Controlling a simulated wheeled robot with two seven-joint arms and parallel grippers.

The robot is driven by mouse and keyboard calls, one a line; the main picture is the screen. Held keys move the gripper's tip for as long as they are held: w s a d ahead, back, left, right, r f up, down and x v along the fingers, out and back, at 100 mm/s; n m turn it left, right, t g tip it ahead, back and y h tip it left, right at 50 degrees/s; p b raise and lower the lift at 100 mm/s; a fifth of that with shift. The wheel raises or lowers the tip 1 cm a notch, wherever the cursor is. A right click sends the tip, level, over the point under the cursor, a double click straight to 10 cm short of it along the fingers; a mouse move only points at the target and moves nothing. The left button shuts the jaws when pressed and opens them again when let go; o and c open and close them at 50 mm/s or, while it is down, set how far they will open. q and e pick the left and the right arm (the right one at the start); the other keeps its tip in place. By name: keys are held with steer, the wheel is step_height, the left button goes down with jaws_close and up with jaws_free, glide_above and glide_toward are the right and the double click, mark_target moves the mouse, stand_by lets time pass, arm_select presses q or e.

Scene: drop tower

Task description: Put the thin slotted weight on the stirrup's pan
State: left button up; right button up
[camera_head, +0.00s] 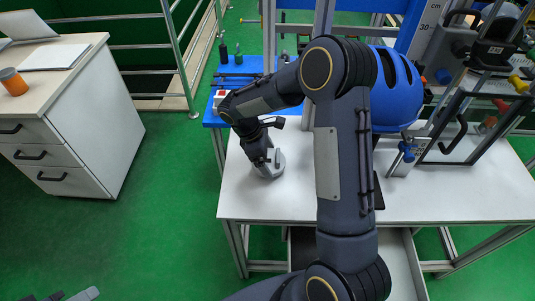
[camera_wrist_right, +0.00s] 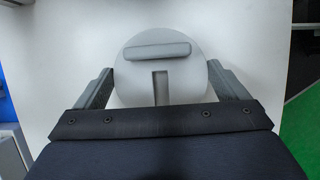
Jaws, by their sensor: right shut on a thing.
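A light grey round slotted weight (camera_wrist_right: 190,75) lies between the fingers of my right gripper (camera_wrist_right: 160,90) in the right wrist view. Its slot runs from the middle toward the gripper, and a raised bar crosses its far part. In the head view my right gripper (camera_head: 268,158) points down over the white table, shut on the grey weight (camera_head: 274,171) at its left part. I cannot tell whether the weight touches the table. Grey pieces at the bottom left look like the tips of my left gripper (camera_head: 72,296), cut off by the frame edge. I cannot make out the stirrup or its pan.
A blue helmet (camera_head: 411,90) stands on the white table (camera_head: 460,190), partly behind my right arm. A small clamp-like part with a blue knob (camera_head: 407,152) and a dark frame (camera_head: 452,135) stand to the right. A white drawer cabinet (camera_head: 85,130) is at far left.

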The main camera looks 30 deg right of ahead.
steer(key=shift+f, duration=0.75)
steer(key=shift+f, duration=0.15)
steer(key=o, duration=1.6)
